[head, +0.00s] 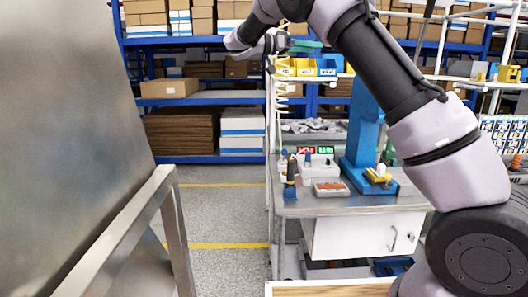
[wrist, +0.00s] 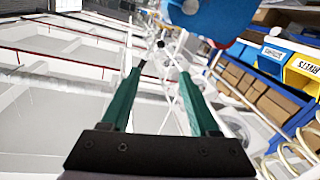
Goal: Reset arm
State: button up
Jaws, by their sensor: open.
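My arm reaches up from the right side of the head view, bends over at the top and comes down to my gripper (head: 304,46) above the workbench. Its green fingers also show in the wrist view (wrist: 162,72), spread apart with nothing between them. The bench (head: 345,207) below holds a white test box (head: 318,168) with red and green displays, a small tray with orange-brown contents (head: 331,188) and a blue press stand (head: 366,125). The gripper is apart from all of these.
Yellow bins (head: 304,67) and a blue bin (head: 327,67) sit on a rack close to the gripper. Blue shelving with boxes (head: 169,88) stands behind. A large metal panel (head: 60,150) fills the left. The floor between panel and bench is clear.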

jog(key=s+d+f+n+g+y, duration=0.1)
jog(key=s+d+f+n+y, duration=0.2)
jog(key=s+d+y, duration=0.35)
jog(key=s+d+f+n+g+y, duration=0.1)
jog(key=s+d+f+n+y, duration=0.15)
jog(key=s+d, duration=0.6)
jog(key=s+a+f+n+t+y, duration=0.1)
jog(key=s+y, duration=0.4)
jog(key=s, duration=0.5)
jog(key=s+a+f+n+t+y, duration=0.2)
jog(key=s+a+f+t+y, duration=0.2)
jog(key=s, duration=0.7)
jog(key=shift+f+y, duration=0.2)
jog(key=shift+y, duration=0.4)
jog(key=shift+d, duration=0.1)
